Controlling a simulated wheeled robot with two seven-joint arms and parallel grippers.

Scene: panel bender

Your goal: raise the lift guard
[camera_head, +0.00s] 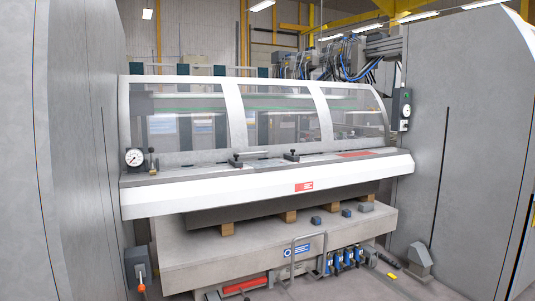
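The lift guard (235,113) is a wide, curved hood with white frame ribs and clear windows, across the middle of the view. Its lower edge meets the white front beam (280,185) of the panel bender, so it looks down. Two small dark handles stand near its lower edge, a left handle (235,161) and a right handle (291,156). Neither of my grippers shows in the head view, and nothing is seen touching the guard.
Tall grey cabinets stand at the left (85,150) and right (460,150). A round gauge (134,158) sits at the beam's left end. A grey bed (190,255) juts out below the beam, with a thin metal frame (308,238) and blue parts (345,258) low in front.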

